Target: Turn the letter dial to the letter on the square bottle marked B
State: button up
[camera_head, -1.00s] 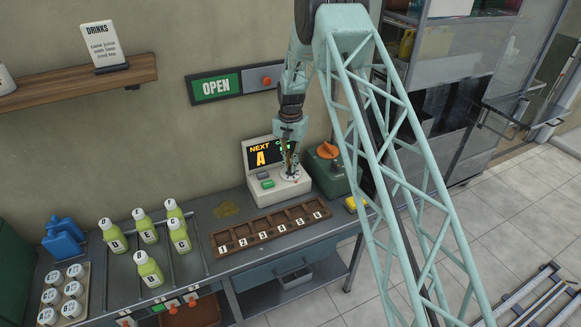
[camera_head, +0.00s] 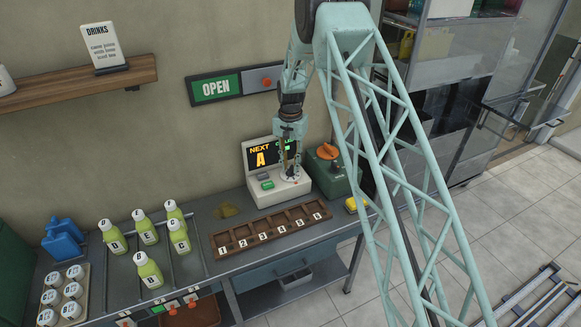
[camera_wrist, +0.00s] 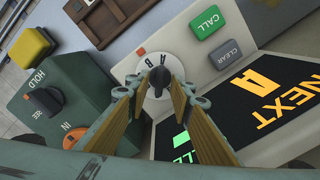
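The letter dial (camera_wrist: 158,80) is a dark knob on a light round plate, on the sloped face of the cream console (camera_head: 280,190). Letters A and B show beside it in the wrist view. The console screen (camera_head: 260,156) reads NEXT A. My gripper (camera_wrist: 161,72) is over the dial, its fingertips apart on either side of the knob. I cannot tell whether they touch it. The square bottle marked B (camera_head: 150,273), green with a white cap, stands at the front of the rack on the left, with several similar lettered bottles behind.
A green CALL button (camera_wrist: 206,22) and a grey CLEAR button (camera_wrist: 226,55) sit close to the dial. A green box (camera_head: 334,172) with an orange knob (camera_head: 327,151) stands right of the console. A numbered wooden tray (camera_head: 270,230) lies in front.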

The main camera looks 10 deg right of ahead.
aim_at(291, 167)
notch_tip(291, 167, up, 11)
jog(key=shift+r, duration=0.15)
dwell(0.5)
dwell(0.4)
jog(key=s+r+n+t+b, duration=0.1)
jog(key=s+r, duration=0.5)
jog(key=r, duration=0.3)
jog(key=s+r+n+b, duration=0.1)
jog(key=s+r+b, duration=0.1)
jog(key=s+r, duration=0.55)
jog(key=s+r+n+t+b, duration=0.1)
jog(key=s+r+b, duration=0.1)
jog(key=s+r, duration=1.25)
jog(key=s+r+n+t+b, duration=0.1)
jog(key=s+n+b, duration=0.1)
jog(key=s, duration=1.7)
jog(key=s+f+n+t+b, duration=0.1)
jog(key=s+f+b, duration=0.2)
jog(key=s, duration=1.7)
notch_tip(291, 167, down, 2)
jog(key=shift+s+f+n, duration=0.15)
jog(key=shift+f+n, duration=0.05)
jog(key=shift+n, duration=0.1)
